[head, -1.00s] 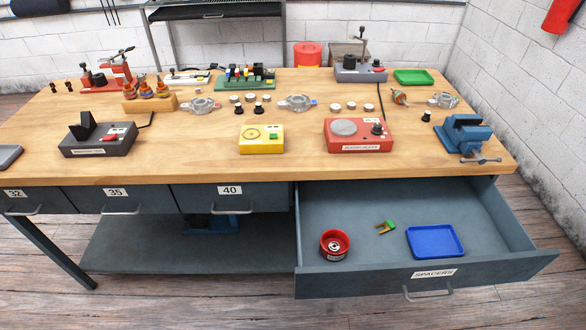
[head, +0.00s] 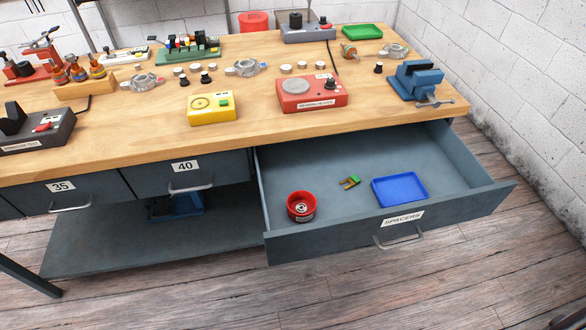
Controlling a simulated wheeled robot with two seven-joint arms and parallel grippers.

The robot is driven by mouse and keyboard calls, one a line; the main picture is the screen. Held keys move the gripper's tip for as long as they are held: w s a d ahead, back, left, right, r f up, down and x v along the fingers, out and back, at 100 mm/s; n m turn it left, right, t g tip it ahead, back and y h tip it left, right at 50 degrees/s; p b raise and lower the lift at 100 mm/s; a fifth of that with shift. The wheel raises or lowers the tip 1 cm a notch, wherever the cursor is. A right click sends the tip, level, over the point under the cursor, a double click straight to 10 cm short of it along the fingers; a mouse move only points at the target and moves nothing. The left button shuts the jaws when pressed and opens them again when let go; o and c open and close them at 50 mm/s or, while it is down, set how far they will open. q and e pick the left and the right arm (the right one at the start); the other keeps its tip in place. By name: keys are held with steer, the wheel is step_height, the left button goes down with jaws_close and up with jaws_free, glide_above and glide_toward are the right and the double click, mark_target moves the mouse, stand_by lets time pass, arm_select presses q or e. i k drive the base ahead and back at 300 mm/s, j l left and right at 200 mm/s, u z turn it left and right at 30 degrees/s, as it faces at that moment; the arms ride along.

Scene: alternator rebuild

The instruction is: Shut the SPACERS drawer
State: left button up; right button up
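The SPACERS drawer (head: 340,235) is pulled far out from under the right part of the workbench. Its handle (head: 399,238) is a metal bar on the front panel, below the white SPACERS label (head: 402,218). Inside the drawer lie a red round cup (head: 301,206) with metal parts in it, a small green and tan piece (head: 350,182), and a blue tray (head: 400,188). Neither of my grippers shows in the head view.
Shut drawers 40 (head: 186,175) and 35 (head: 70,193) are left of it. On the wooden bench top (head: 150,130) stand a yellow box (head: 212,108), a red device (head: 311,93) and a blue vise (head: 416,82). The floor (head: 400,290) before the drawer looks clear.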

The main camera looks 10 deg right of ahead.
mark_target(460, 188)
steer(key=z, duration=1.3)
